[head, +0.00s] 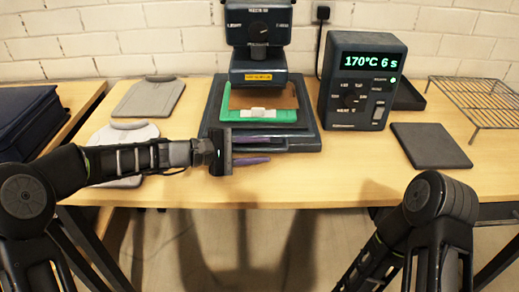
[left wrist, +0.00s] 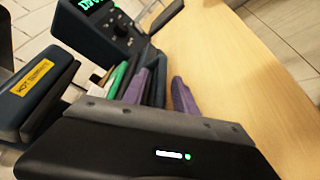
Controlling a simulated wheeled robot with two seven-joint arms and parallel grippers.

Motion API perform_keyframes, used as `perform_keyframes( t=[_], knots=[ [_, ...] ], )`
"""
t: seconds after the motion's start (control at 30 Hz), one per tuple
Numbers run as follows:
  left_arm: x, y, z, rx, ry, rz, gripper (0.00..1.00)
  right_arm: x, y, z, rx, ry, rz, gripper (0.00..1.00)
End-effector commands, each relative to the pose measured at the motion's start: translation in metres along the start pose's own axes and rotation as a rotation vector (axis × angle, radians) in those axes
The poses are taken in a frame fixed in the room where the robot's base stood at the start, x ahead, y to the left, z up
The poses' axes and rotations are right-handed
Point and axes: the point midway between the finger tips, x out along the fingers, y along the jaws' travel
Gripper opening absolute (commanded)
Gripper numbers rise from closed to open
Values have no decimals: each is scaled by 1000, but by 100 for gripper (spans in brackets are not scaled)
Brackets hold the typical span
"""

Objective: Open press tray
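The heat press (head: 258,55) stands at the back middle of the table, its dark head raised over a dark tray (head: 300,140). A green garment with a brown sheet and a white patch (head: 258,111) lies on the tray. My left gripper (head: 268,150) is at the tray's front edge, its purple fingers apart. In the left wrist view, the fingers (left wrist: 160,92) sit on either side of a dark edge of the tray; I cannot tell whether they touch it. My right gripper is not in view; only my right arm shows at lower right.
A control box (head: 365,80) reading 170°C 6 s stands right of the press. A dark pad (head: 430,146) and a wire rack (head: 478,98) lie farther right. Grey shirt-shaped pieces (head: 148,98) lie left. The table front right of my left gripper is clear.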

Motion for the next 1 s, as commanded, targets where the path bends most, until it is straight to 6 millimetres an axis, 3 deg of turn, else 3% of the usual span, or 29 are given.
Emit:
perform_keyframes(
  t=[0.27,0.7,1.0],
  knots=[
    [2,0,0,0,0,0,34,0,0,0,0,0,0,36],
    [2,0,0,0,1,0,0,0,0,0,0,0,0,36],
    [1,0,0,0,0,0,0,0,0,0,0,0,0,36]
  ],
)
